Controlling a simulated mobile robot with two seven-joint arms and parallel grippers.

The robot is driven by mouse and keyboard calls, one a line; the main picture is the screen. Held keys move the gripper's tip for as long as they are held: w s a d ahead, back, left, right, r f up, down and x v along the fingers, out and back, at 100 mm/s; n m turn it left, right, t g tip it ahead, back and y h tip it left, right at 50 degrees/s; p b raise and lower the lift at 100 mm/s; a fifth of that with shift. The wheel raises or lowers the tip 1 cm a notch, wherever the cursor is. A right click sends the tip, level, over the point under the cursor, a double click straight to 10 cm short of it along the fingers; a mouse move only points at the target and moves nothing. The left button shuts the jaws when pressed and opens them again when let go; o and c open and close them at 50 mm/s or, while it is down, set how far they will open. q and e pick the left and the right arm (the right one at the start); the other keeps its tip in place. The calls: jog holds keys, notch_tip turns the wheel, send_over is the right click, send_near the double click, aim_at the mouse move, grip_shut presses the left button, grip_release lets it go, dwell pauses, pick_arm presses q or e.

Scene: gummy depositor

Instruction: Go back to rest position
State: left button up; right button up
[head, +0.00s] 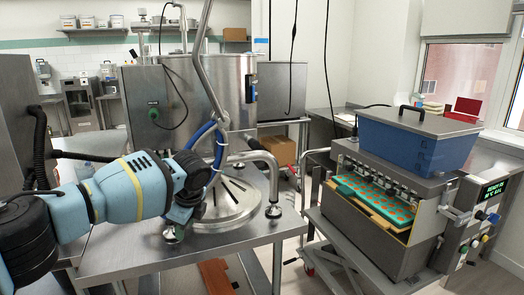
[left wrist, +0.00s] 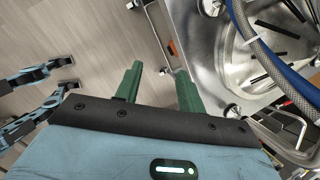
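My left arm comes in from the left in the head view and reaches over the steel table. Its gripper (head: 173,235) points down near the table's front, mostly hidden behind the wrist. In the left wrist view the two green fingers of this gripper (left wrist: 160,82) stand apart with nothing between them. They are beside the table's corner and foot hardware, with grey floor below. My right gripper cannot be made out in the head view. Blue and black parts at the left of the left wrist view seem to be my own body.
The steel table (head: 150,262) carries a round steel base (head: 228,207) with blue and grey hoses close to my left wrist. A steel kettle (head: 210,85) stands behind. The depositor (head: 375,235) with a blue hopper (head: 412,140) stands right. Floor shows between table and depositor.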

pick_arm(q)
jog(key=s+d+f+h, duration=0.2)
jog(key=s+d+f, duration=0.2)
jog(key=d+f, duration=0.4)
jog(key=s+d+f+h, duration=0.35)
jog(key=d+f, duration=0.25)
jog(key=f, duration=0.5)
jog(key=s+d+f+n+h, duration=0.45)
jog(key=s+d+f, duration=0.4)
jog(key=s, duration=0.35)
jog(key=s+a+f+n+t+y, duration=0.2)
jog(key=s+a+n, duration=0.5)
jog(key=s+a, duration=0.4)
jog(key=s+a+f+n+t+y, duration=0.3)
jog(key=s+a+n, duration=0.4)
jog(key=s+a, duration=0.4)
notch_tip(320, 180, down, 2)
jog(key=shift+a+t, duration=0.55)
jog(key=shift+t, duration=0.35)
